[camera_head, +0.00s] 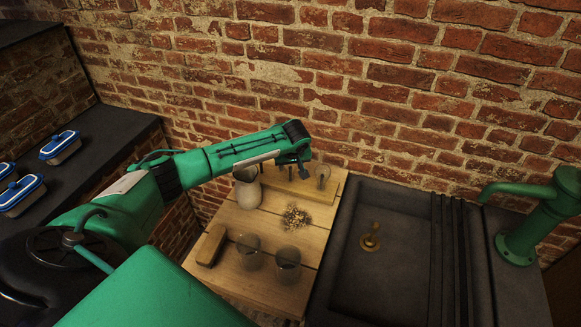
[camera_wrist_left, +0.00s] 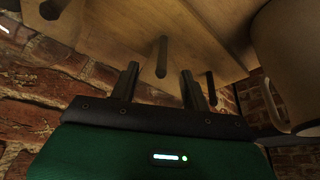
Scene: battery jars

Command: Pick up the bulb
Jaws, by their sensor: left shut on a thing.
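My left gripper (camera_head: 303,168) is over the back of the wooden board, by the pegged rack. In the left wrist view, the two dark fingers of my left gripper (camera_wrist_left: 158,88) stand apart, with a peg showing between them or behind. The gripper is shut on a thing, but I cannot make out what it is. I cannot pick out the bulb for certain in either view. A small clear glass piece (camera_head: 323,171) stands just right of the gripper in the head view. My right gripper is not in view.
The wooden board (camera_head: 232,220) bears a pale jug (camera_head: 249,192), a small heap of bits (camera_head: 295,217), a wooden block (camera_head: 212,245) and two glass jars (camera_head: 248,251) (camera_head: 288,264). The dark sink (camera_head: 395,265) lies right. The brick wall (camera_head: 400,100) is close behind.

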